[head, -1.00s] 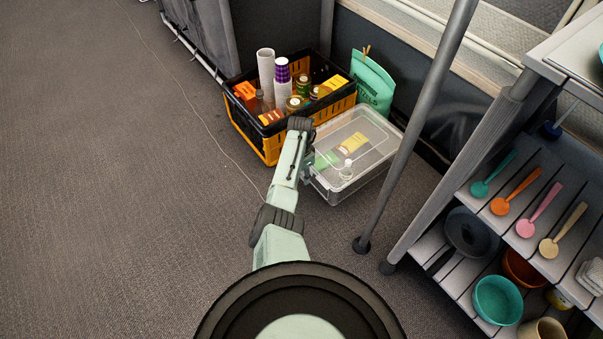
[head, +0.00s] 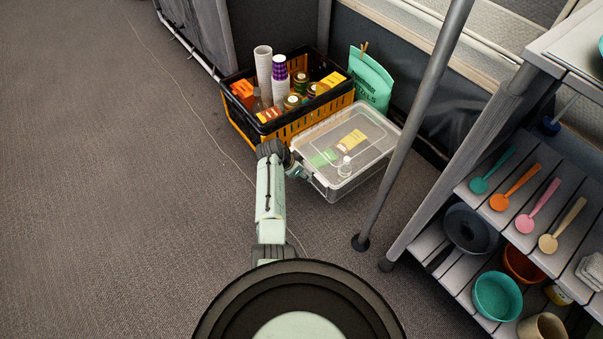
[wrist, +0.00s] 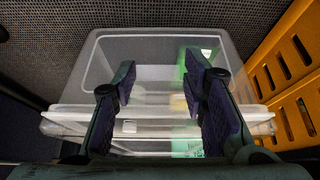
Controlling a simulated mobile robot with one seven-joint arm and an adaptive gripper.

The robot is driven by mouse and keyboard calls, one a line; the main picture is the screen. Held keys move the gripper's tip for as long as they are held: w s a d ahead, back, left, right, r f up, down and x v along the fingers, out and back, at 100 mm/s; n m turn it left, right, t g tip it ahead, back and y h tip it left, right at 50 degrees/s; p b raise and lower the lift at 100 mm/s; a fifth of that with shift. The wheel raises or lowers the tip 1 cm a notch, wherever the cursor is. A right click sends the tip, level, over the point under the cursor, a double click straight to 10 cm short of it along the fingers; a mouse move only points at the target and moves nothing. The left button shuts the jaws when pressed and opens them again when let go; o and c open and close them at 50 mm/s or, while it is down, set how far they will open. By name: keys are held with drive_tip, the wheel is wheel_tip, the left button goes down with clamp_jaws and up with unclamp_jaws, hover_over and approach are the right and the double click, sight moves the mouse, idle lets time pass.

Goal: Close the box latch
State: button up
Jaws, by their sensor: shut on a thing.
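The clear plastic box (head: 352,186) stands on the floor with its translucent lid on, and a yellow item, a green item and a small bottle show through it. My gripper (head: 297,171) is at the box's left end, low beside its wall. In the wrist view, my gripper's two dark fingers (wrist: 160,85) stand on either side of the middle of the box's end (wrist: 88,112). They are shut on what appears to be the box latch (wrist: 130,127), a pale piece at the rim between them. The latch is too small to make out in the head view, so its exact position is unclear.
An orange and black crate (head: 291,130) full of bottles, cups and packets stands close behind the box. A green bag (head: 371,80) stands behind both. A grey pole (head: 409,130) and a shelf rack (head: 480,190) are to the right. The floor at left is clear.

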idle(0.3)
drive_tip(key=o, duration=1.1)
drive_tip(key=shift+r, duration=0.1)
